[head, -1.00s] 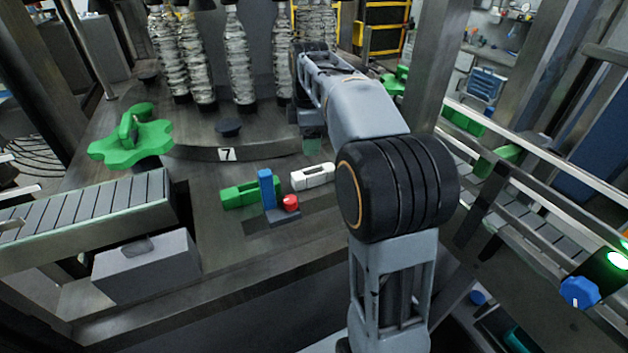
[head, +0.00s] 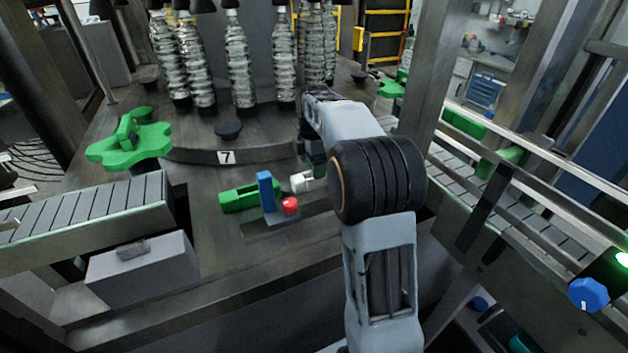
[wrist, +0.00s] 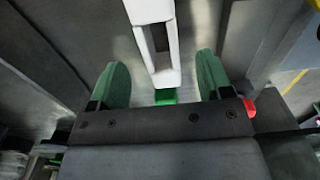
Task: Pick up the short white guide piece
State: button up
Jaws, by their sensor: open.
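The short white guide piece (head: 302,182) lies on the grey machine deck in the head view, right of the blue upright block, and my arm hides its right part. In the wrist view the white guide piece (wrist: 155,40), with a dark slot in it, runs between and beyond my fingers. My gripper (wrist: 162,82) has two green fingers, one on each side of the piece, with a visible gap to each. It is open and holds nothing. In the head view my gripper (head: 312,160) is over the piece, mostly hidden by the arm.
A green star wheel (head: 130,145) and bottles (head: 238,60) are farther back. A grey box (head: 140,270) is at front left.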

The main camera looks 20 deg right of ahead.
jog(key=shift+d+f, duration=0.1)
jog(key=shift+f, duration=2.3)
jog(key=c, duration=1.1)
jog(key=shift+r, duration=0.1)
